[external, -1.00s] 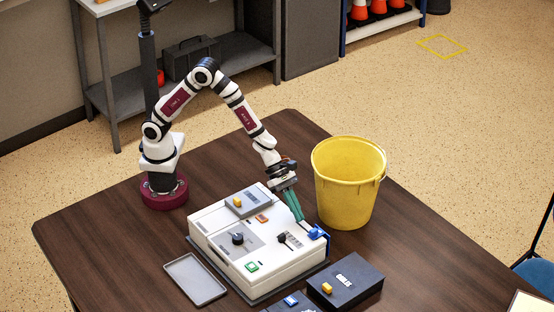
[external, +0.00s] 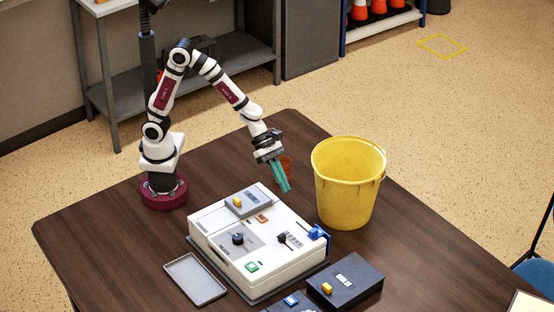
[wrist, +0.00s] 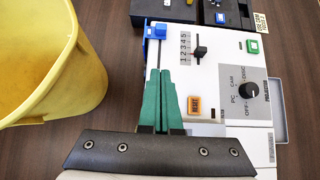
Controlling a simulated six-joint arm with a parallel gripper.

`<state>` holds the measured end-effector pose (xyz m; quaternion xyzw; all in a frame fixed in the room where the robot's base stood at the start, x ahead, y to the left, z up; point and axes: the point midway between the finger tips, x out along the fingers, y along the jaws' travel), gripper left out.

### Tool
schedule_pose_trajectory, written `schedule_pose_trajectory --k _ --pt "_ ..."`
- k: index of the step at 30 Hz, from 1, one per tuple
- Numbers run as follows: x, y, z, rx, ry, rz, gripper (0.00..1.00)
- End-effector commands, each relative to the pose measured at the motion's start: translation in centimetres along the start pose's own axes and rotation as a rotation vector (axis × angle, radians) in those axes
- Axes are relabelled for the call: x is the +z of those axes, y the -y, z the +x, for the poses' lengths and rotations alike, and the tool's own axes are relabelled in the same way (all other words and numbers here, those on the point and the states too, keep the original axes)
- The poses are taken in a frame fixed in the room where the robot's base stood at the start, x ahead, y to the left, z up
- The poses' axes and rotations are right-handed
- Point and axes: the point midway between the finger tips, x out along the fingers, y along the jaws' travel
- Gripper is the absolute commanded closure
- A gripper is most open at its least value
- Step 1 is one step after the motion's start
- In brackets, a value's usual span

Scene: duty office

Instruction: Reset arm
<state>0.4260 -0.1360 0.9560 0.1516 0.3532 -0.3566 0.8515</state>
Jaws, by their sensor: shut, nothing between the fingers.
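My gripper (external: 281,177) has green fingers held together, empty, in the air above the back edge of the white control box (external: 210,215). In the wrist view my gripper (wrist: 160,75) points over the box face (wrist: 220,75). The box has a black rotary knob (external: 238,239) with its pointer toward DISC or nearby, a black slider (external: 283,238) beside a numbered scale, an orange RESET button (wrist: 194,105), a green button (external: 252,267) and a blue lever piece (external: 317,233) at its right side. My fingers touch none of these.
A yellow bucket (external: 345,190) stands right of the box. A brown cup-like object (external: 286,165) is partly hidden behind my fingers. A grey tray (external: 195,279) lies at the front left. A dark box with a yellow button (external: 350,277) sits at the front right. The table's left part is clear.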

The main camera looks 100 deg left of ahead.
Motion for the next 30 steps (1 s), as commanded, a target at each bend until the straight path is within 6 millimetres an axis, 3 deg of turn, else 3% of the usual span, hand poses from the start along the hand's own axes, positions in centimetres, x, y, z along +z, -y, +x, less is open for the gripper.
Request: schedule_pose_trajectory --k 2,5,7,9,13,15,18,30 --pt "0.2 1.4 -1.4 -0.036 0.0 0.175 1.0" --pt "-1.6 6.2 -6.5 -0.186 -0.025 0.825 1.0" --pt "-5.7 9.4 -11.0 -0.354 -0.076 1.378 1.0" --pt "-10.6 10.9 -15.2 -0.554 -0.142 1.839 1.0" --pt "-17.7 10.5 -21.6 -0.947 -0.256 2.375 1.0" --pt "-19.8 9.9 -23.9 -1.113 -0.293 2.51 1.0" --pt "-21.0 9.3 -25.5 -1.237 -0.318 2.589 1.0" --pt "-21.1 9.2 -25.6 -1.25 -0.318 2.595 1.0"
